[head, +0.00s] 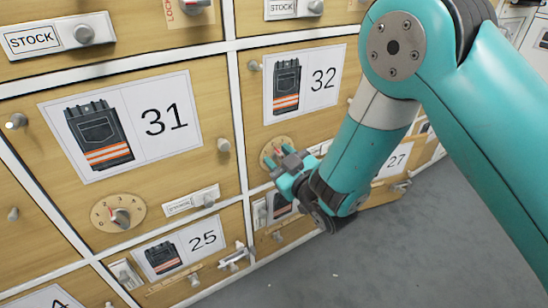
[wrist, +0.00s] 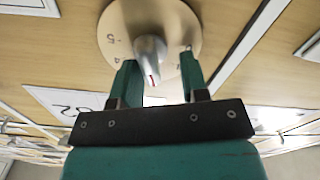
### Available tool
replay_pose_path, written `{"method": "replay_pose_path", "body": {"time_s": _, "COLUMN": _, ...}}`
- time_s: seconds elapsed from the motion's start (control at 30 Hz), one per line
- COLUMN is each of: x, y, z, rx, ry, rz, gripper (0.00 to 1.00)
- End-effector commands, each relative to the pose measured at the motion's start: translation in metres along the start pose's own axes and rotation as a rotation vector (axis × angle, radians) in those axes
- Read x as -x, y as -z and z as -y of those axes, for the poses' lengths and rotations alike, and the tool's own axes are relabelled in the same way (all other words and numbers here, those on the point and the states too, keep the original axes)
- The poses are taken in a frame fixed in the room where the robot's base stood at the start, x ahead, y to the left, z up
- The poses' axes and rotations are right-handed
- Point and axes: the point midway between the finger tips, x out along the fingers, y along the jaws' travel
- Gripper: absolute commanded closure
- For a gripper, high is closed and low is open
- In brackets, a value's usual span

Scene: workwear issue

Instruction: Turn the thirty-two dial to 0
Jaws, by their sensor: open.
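The thirty-two dial is a round wooden disc (head: 268,153) below the 32 label (head: 324,78), partly hidden by my gripper (head: 281,160) in the head view. In the wrist view the disc (wrist: 185,18) carries small figures around its rim, too small to read surely. Its grey knob (wrist: 150,50) stands out from the disc, with a red mark near its end. My gripper (wrist: 157,70) is open, with one green finger on each side of the knob. Gaps show beside the knob, so the fingers do not look closed on it.
Stock plates (head: 192,202) and round pegs (head: 223,145) stick out from the wooden fronts. Drawer 25 (head: 180,248) is below. Grey floor (head: 400,250) lies open at the right.

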Motion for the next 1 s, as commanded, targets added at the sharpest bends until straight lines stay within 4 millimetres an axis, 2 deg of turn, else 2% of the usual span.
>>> {"method": "replay_pose_path", "body": {"time_s": 0.2, "x": 0.0023, "y": -0.0023, "z": -0.0081, "rx": 0.0, "ry": -0.012, "rz": 0.003, "gripper": 0.61}}
{"method": "replay_pose_path", "body": {"time_s": 0.37, "x": 0.0027, "y": -0.0027, "z": -0.0089, "rx": 0.001, "ry": -0.013, "rz": 0.004, "gripper": 0.98}}
{"method": "replay_pose_path", "body": {"time_s": 0.4, "x": 0.0027, "y": -0.0026, "z": -0.0088, "rx": 0.001, "ry": -0.013, "rz": 0.004, "gripper": 1.0}}
{"method": "replay_pose_path", "body": {"time_s": 0.77, "x": 0.0022, "y": -0.0039, "z": -0.0066, "rx": 0.043, "ry": -0.012, "rz": 0.003, "gripper": 1.0}}
{"method": "replay_pose_path", "body": {"time_s": 1.0, "x": 0.0021, "y": -0.0062, "z": -0.0034, "rx": 0.184, "ry": -0.011, "rz": 0.002, "gripper": 1.0}}
